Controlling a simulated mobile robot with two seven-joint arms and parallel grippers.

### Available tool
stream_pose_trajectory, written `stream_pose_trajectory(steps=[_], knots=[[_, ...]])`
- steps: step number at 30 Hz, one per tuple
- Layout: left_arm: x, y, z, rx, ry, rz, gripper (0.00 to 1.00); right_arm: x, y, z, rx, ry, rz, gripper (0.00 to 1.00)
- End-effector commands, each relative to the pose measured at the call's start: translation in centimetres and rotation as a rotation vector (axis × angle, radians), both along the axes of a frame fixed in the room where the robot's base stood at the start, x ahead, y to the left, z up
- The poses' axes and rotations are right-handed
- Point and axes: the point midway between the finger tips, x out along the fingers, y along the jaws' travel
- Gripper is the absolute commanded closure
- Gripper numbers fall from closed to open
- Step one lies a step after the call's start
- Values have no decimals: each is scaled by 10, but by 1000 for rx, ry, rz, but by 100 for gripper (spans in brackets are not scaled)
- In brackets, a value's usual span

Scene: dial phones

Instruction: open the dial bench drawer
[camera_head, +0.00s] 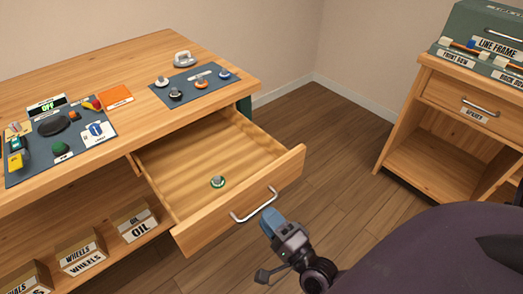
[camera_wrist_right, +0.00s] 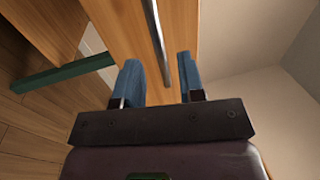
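The wooden dial bench drawer (camera_head: 240,220) is pulled well out of the bench. A small round green-rimmed piece (camera_head: 217,182) lies on its floor. The metal bar handle (camera_head: 254,205) is on the drawer front. My right gripper (camera_head: 270,222) is just in front of the handle's right part. In the right wrist view, the blue fingers of my right gripper (camera_wrist_right: 159,72) are apart, and the handle (camera_wrist_right: 155,35) runs up between them in the picture. I cannot tell whether they touch it. My left gripper is out of view.
The bench top (camera_head: 140,50) carries a dark mat (camera_head: 190,88) with several knobs and another mat with small parts. Labelled boxes (camera_head: 138,225) stand on the shelf below. A wooden cabinet (camera_head: 440,135) stands at right. Bare floor lies between bench and cabinet.

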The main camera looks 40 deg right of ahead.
Motion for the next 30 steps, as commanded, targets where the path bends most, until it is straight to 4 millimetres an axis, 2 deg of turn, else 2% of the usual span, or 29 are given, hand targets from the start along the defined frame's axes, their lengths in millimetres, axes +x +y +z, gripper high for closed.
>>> stream_pose_trajectory(steps=[1, 6, 12, 18, 30], knots=[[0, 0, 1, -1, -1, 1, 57, -11, 0, -2, -1, 2, 1, 64], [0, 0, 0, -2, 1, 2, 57, -40, -1, -7, -1, 1, 1, 64], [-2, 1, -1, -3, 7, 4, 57, -62, -2, -11, 0, 0, 1, 64], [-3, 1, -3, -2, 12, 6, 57, -69, -2, -12, 0, -1, 1, 64], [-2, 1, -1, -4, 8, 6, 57, -69, -2, -12, 1, -1, 0, 64]])
